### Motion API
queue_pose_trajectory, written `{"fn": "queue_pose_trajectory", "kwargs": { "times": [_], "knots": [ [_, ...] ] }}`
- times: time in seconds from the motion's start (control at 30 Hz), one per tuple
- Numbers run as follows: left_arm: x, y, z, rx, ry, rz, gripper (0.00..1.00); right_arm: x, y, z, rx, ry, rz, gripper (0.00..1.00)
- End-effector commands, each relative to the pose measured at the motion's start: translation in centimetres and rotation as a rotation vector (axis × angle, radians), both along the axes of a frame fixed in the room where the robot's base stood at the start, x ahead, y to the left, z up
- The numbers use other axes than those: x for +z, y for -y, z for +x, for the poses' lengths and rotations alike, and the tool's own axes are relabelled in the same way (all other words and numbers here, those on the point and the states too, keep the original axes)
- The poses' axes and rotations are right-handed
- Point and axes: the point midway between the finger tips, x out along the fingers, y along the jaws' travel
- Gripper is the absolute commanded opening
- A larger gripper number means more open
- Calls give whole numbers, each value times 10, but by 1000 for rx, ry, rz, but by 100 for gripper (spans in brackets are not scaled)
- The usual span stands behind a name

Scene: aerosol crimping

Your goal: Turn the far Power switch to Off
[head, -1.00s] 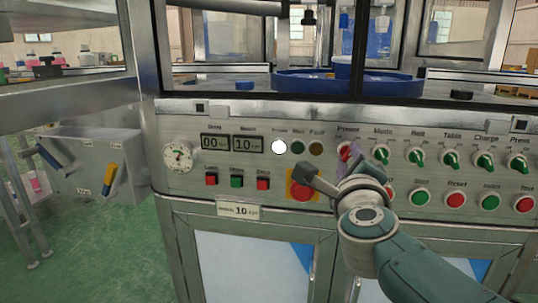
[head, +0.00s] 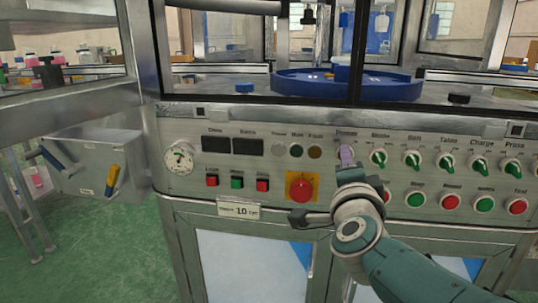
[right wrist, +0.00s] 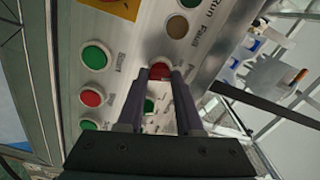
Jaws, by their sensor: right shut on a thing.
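The red Power switch (right wrist: 159,71) sits between my right gripper's two purple fingertips in the right wrist view. My right gripper (head: 346,155) is shut on it. In the head view the fingers cover most of the knob, just below the Power label at the left end of the row of switches. The fingers stand near upright there. The two number displays (head: 232,146) are dark, and the pale round lamp (head: 279,149) beside them is unlit. My left gripper is not in view.
Green switches (head: 379,159) continue to the right of the knob. A red emergency button (head: 301,187) on a yellow plate is close to the left of my wrist. Push buttons (head: 415,200) lie below. Framed glass and a blue turntable (head: 290,82) are above the panel.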

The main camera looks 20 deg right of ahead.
Motion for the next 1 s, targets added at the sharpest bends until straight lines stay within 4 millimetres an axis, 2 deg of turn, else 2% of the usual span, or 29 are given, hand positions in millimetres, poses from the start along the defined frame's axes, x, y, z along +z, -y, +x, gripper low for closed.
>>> {"fn": "queue_pose_trajectory", "kwargs": {
  "times": [0.4, 1.0],
  "knots": [
    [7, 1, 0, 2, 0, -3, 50, 1, 0, 0, 0, -116, -190, 0],
    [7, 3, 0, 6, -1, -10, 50, 1, 0, 0, -1, -140, -231, 0]
  ]
}}
